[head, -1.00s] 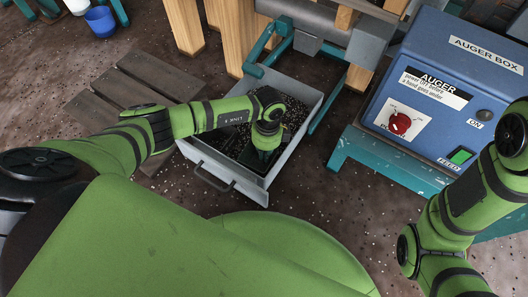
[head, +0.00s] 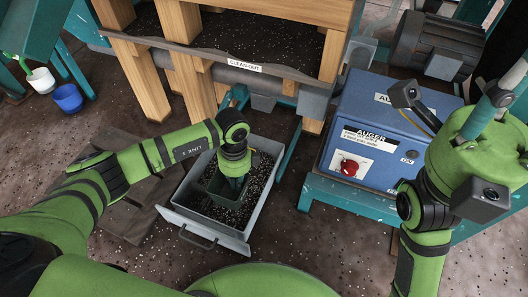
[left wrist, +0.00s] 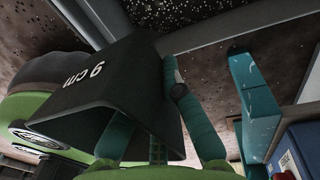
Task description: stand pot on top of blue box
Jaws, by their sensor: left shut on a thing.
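The dark pot (head: 222,191), marked "9 cm" in the left wrist view (left wrist: 95,75), is in my left gripper (head: 234,184). The gripper's teal fingers (left wrist: 150,125) are shut on its wall. The pot is inside or just over the open grey drawer; I cannot tell whether it touches the soil. The blue box (head: 375,120), with its auger labels and red knob, stands to the right on a teal frame.
The grey drawer (head: 213,232) holds dark speckled soil. The wooden mixer frame (head: 190,55) rises behind it. A wooden pallet (head: 130,215) lies left of the drawer. A blue bucket (head: 67,98) and a white pot (head: 41,80) stand far left. My right arm stands before the blue box's right side.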

